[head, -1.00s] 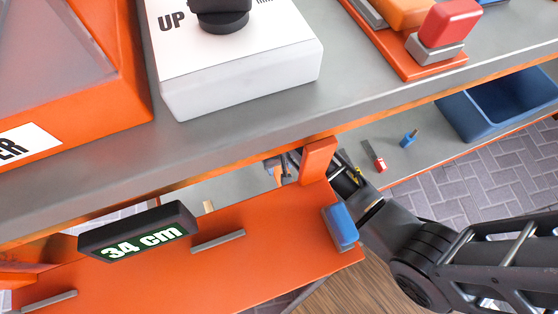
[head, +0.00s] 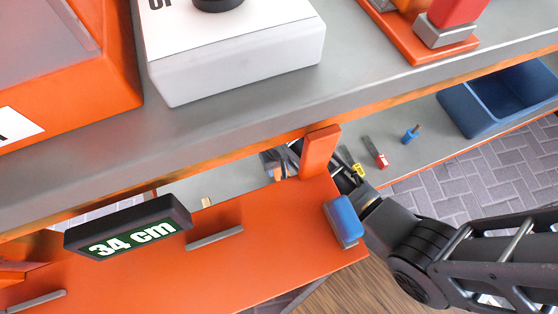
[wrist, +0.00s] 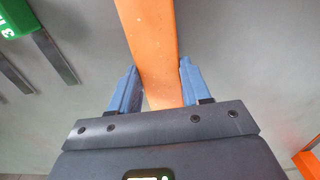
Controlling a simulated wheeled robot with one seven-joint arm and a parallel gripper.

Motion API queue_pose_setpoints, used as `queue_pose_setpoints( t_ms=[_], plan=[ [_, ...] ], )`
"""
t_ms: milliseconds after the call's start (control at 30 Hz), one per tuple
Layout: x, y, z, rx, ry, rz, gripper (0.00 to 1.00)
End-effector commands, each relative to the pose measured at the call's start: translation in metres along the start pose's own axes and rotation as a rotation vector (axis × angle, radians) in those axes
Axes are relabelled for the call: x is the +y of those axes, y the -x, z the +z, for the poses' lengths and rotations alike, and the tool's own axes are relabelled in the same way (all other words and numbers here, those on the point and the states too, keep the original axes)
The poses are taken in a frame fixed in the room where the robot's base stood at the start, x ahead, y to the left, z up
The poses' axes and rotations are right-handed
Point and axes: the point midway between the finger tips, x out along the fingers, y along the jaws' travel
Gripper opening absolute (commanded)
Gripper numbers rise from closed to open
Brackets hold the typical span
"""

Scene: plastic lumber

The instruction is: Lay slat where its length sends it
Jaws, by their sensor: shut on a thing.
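An orange slat (wrist: 150,45) runs up the middle of the wrist view, over a grey surface. My gripper (wrist: 158,85) is shut on it, with one blue finger at each side. In the head view my arm reaches in from the right, and its end is mostly hidden behind the orange measuring board (head: 265,255) and its upright orange stop (head: 319,150). The slat cannot be made out clearly there. A dark display (head: 130,228) above the board reads "34 cm".
A grey bench top (head: 370,80) carries a white box (head: 240,60) and an orange bin (head: 75,60). Below, a shelf holds a blue bin (head: 500,100), a red-ended tool (head: 378,157) and a blue-handled tool (head: 410,134). A blue block (head: 343,218) sits at the board's right end.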

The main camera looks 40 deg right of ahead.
Motion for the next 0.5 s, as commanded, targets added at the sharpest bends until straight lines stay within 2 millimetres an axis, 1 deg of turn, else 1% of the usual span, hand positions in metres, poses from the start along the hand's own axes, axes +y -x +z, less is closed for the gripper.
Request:
queue_pose_setpoints(
  t_ms=[500],
  plan=[
    [-0.0002,-0.0097,-0.0005,0.001,0.000,0.000,0.03]
  ],
)
